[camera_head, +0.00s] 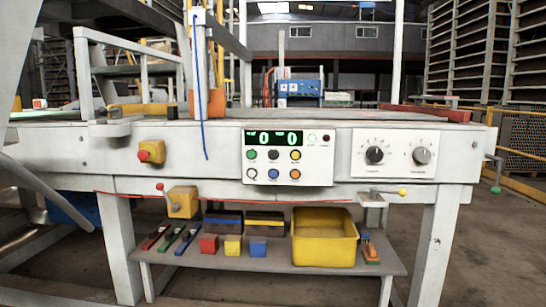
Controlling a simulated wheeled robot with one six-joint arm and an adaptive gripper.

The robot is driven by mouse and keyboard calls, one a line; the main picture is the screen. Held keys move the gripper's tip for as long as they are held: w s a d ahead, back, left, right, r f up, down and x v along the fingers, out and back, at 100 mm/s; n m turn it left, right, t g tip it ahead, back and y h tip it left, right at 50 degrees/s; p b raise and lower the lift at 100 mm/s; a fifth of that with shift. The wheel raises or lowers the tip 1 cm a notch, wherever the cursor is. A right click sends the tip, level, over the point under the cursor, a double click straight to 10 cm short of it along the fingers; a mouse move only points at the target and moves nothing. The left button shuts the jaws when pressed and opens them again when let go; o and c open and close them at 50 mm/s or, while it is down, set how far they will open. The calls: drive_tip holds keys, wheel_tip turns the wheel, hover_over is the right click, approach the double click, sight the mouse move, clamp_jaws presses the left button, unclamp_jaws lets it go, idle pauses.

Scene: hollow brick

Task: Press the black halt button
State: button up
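A white control panel (317,174) is mounted on the front of the long white bench. The black button (273,155) is in the middle of its upper button row, between a green button (251,155) and a yellow button (296,155). A lower row holds white, blue (273,174) and orange (295,174) buttons. A green display (274,139) above the buttons reads 0 and 0. Nothing covers the black button. My gripper is not in view.
A panel with two knobs (398,155) sits to the right. A yellow box with a red button (151,152) and a lever on a yellow block (182,201) are left. The lower shelf (270,261) holds a yellow bin (325,250) and coloured blocks. A crank (496,173) sticks out right.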

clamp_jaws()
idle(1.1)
